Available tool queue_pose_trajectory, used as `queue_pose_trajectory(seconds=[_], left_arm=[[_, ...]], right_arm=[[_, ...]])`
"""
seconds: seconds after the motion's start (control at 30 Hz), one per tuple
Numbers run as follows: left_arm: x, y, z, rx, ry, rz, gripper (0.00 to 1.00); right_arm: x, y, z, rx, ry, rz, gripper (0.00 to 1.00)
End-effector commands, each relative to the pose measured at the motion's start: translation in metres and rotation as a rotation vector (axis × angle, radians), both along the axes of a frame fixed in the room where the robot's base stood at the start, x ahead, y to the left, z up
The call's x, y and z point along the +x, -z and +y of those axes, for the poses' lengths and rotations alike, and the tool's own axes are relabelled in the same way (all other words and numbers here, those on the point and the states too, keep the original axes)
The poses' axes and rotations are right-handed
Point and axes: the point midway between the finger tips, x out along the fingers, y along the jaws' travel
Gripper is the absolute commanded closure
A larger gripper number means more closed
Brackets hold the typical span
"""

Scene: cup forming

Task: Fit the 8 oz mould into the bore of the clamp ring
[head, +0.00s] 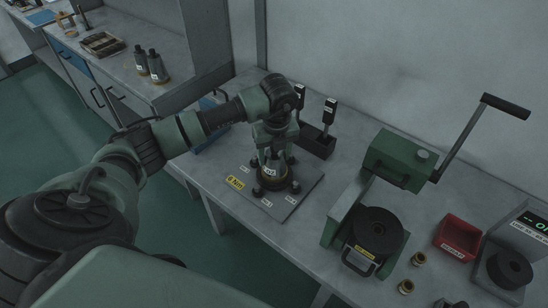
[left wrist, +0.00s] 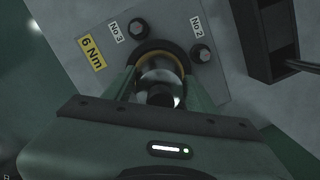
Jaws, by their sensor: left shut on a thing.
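The mould (head: 271,169), a grey metal piece with a small white label too small to read, is upright between the fingers of my left gripper (head: 272,160). It also shows as a shiny round body in the left wrist view (left wrist: 160,74). The gripper is shut on it, directly over the clamp ring (head: 289,187), a dark ring with a brass-coloured edge. The ring's edge also shows around the mould in the left wrist view (left wrist: 158,48). The mould's lower end is hidden, so I cannot tell how deep it sits. My right gripper is not in view.
The ring is on a grey plate (head: 291,205) with dark knobs and a yellow "6 Nm" label (head: 235,183). A black holder (head: 317,144) stands behind. A green lever press (head: 378,215), a red bin (head: 459,236) and small brass-coloured cups (head: 406,286) are to the right.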

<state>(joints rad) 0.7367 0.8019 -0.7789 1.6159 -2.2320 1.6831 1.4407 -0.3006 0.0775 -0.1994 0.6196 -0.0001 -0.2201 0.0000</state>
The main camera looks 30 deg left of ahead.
Motion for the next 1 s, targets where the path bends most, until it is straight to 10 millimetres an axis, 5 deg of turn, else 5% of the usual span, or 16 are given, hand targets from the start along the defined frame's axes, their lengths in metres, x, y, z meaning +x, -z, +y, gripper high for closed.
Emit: queue_pose_trajectory(seconds=[0.5, 0.53, 0.6, 1.0], left_arm=[[0.001, 0.021, 0.000, 0.000, -0.001, -0.004, 1.00], [0.000, 0.022, 0.000, 0.001, -0.001, -0.001, 0.41], [0.000, 0.021, 0.000, 0.001, -0.001, -0.001, 0.22], [0.000, 0.016, 0.000, 0.000, -0.001, -0.001, 0.22]], right_arm=[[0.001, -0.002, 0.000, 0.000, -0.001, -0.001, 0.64], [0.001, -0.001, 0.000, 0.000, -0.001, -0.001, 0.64], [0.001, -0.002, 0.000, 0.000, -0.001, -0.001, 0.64], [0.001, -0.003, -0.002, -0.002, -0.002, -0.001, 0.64]])
